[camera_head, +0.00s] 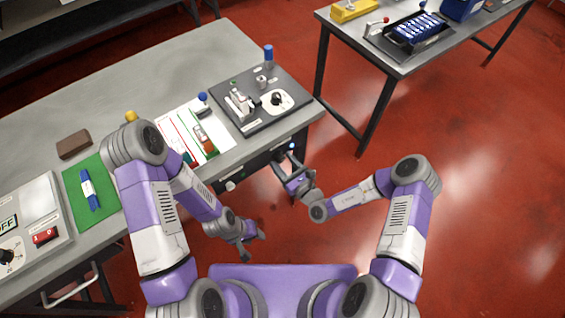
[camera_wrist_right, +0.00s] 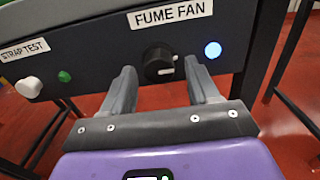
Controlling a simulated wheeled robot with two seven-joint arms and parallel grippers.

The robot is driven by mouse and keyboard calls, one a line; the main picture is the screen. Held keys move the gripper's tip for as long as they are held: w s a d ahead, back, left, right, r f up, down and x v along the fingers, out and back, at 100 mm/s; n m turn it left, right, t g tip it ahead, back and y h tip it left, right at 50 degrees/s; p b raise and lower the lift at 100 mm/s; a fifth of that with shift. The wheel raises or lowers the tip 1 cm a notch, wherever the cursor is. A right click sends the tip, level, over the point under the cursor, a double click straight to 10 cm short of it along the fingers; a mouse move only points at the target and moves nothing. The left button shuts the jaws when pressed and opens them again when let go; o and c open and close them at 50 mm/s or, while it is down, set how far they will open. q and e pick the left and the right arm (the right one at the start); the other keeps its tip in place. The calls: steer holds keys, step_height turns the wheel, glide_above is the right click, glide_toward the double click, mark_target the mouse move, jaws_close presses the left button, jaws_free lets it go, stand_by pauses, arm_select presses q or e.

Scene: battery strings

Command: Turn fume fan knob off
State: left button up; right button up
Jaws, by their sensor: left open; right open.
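The fume fan knob (camera_wrist_right: 158,64) is a black round knob with a white pointer mark, under the FUME FAN label (camera_wrist_right: 167,15) on the dark front panel of the table. A blue-white lamp (camera_wrist_right: 213,50) glows to its right and also shows in the head view (camera_head: 292,146). My right gripper (camera_wrist_right: 165,82) is open in front of the panel, its two fingers on either side of the knob in the wrist view. I cannot tell whether they touch it. In the head view my right gripper (camera_head: 285,168) is at the table's front edge. My left gripper (camera_head: 254,243) is open and empty, below the table edge.
On the same panel are a white STRAP TEST knob (camera_wrist_right: 29,87) and a green light (camera_wrist_right: 64,76). A dark board with a dial (camera_head: 277,99) lies on the table (camera_head: 150,68) above. A second table (camera_head: 395,65) stands at the upper right. Red floor is clear between.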

steer(key=shift+w+a, duration=0.2)
steer(key=shift+w, duration=0.05)
steer(key=c, duration=1)
steer(key=shift+r+m+p, duration=0.2)
steer(key=shift+m+p, duration=1.35)
steer(key=shift+m, duration=0.25)
steer(key=shift+c, duration=0.2)
steer(key=m+p, duration=0.2)
steer(key=m, duration=0.2)
steer(key=shift+s+a+m, duration=0.1)
steer(key=shift+m, duration=0.2)
steer(key=m+p, duration=0.1)
steer(key=m, duration=0.3)
steer(key=shift+m+p, duration=0.3)
steer(key=m, duration=0.4)
steer(key=shift+a+r+m+p, duration=0.1)
steer(key=shift+m+p, duration=0.25)
steer(key=shift+m, duration=0.35)
